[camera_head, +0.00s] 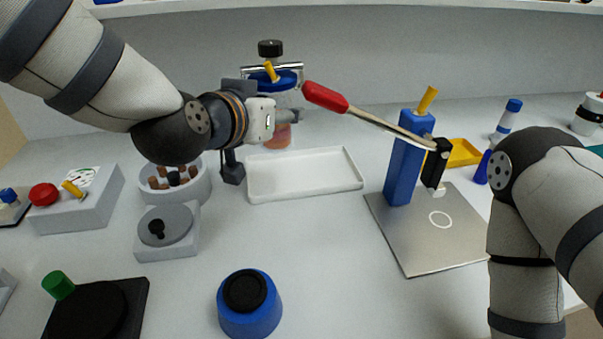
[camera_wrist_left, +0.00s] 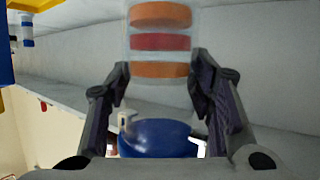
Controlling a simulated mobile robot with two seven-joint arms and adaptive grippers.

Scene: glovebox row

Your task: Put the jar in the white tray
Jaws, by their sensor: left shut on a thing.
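The jar is clear with a blue lid and orange and red discs inside. In the head view its lower part (camera_head: 281,137) shows just behind the white tray, partly hidden by my left gripper (camera_head: 268,118). In the left wrist view the jar (camera_wrist_left: 160,42) is upside down in the picture, its blue lid (camera_wrist_left: 157,138) between the fingers of my left gripper (camera_wrist_left: 158,105), which is shut on it. The white tray (camera_head: 305,194) lies empty on the table. I cannot tell how high the jar is above the table. My right gripper is out of view.
A blue press (camera_head: 405,172) with a red-handled lever (camera_head: 325,96) stands on a grey plate (camera_head: 420,255), right of the tray. A round white holder (camera_head: 203,185) is left of it. A blue, black-topped container (camera_head: 250,315) stands in front. A yellow tray (camera_head: 464,152) lies behind.

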